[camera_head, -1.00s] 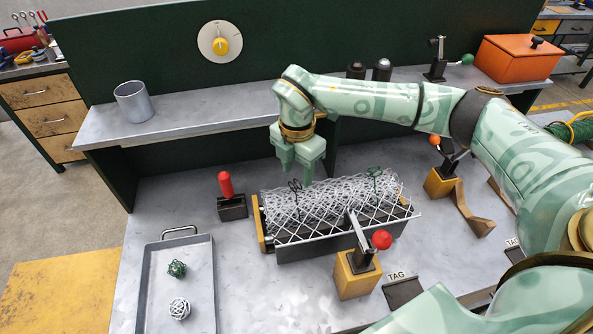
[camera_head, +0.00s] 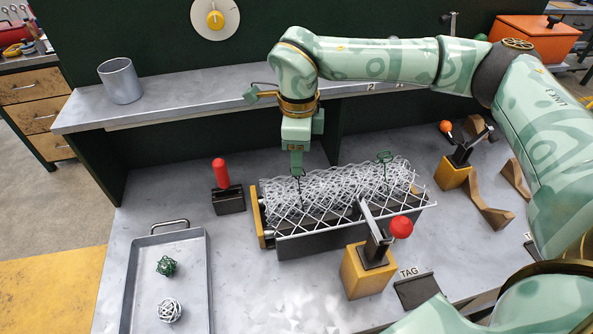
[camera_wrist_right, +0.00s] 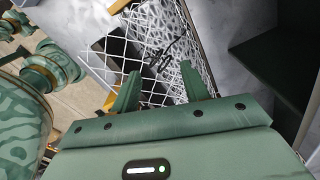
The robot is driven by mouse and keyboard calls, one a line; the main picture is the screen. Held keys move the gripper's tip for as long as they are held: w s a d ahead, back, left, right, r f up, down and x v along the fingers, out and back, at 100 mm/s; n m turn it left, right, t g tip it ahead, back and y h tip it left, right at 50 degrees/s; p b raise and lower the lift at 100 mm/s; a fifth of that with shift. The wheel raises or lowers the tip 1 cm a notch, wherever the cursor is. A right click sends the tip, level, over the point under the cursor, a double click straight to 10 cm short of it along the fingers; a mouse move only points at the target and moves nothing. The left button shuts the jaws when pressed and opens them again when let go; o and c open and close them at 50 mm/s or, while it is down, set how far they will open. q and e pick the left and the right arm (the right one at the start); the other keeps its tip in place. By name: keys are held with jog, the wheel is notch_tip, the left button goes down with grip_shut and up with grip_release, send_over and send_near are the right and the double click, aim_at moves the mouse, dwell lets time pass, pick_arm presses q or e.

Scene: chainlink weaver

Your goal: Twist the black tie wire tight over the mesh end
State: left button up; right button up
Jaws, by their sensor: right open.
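The silver chain-link mesh roll (camera_head: 335,190) lies along a dark cradle (camera_head: 312,243). The black tie wire (camera_wrist_right: 168,55) shows in the right wrist view as a thin, loopy twist against the mesh. In the head view it stands at the mesh's left end, mostly hidden by my right gripper (camera_head: 297,172). This gripper points straight down just over that end. In the right wrist view its two green fingers (camera_wrist_right: 162,84) are apart with nothing clearly between them; the wire shows beyond the tips. A green twisted wire (camera_head: 384,160) stands near the mesh's right end. My left gripper is out of view.
A red-handled clamp (camera_head: 222,178) stands left of the cradle, and a red-knobbed clamp on a yellow block (camera_head: 368,270) stands in front. A metal tray (camera_head: 142,288) with a green and a white wire ball lies at left. A shelf (camera_head: 190,108) runs behind.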

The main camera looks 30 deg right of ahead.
jog(key=shift+f+n+b, duration=0.25)
jog(key=shift+n+b, duration=0.1)
jog(key=shift+n, duration=0.75)
jog(key=r+n+p, duration=0.1)
jog(key=n+p, duration=0.1)
jog(key=p, duration=0.1)
jog(key=shift+r, duration=0.25)
jog(key=n+p, duration=0.4)
jog(key=shift+r+n, duration=0.1)
jog(key=shift+n, duration=0.3)
jog(key=n+p, duration=0.2)
jog(key=n, duration=0.2)
jog(key=n+p, duration=0.2)
jog(key=n, duration=0.2)
jog(key=n+p, duration=0.3)
jog(key=n, duration=0.2)
jog(key=shift+f, duration=0.3)
jog(key=n+p, duration=0.1)
jog(key=n, duration=0.2)
jog(key=shift+f+n, duration=0.1)
jog(key=shift+n, duration=0.3)
notch_tip(320, 180, down, 4)
jog(key=shift+r+b, duration=0.1)
jog(key=shift+b, duration=0.75)
jog(key=shift+f, duration=0.4)
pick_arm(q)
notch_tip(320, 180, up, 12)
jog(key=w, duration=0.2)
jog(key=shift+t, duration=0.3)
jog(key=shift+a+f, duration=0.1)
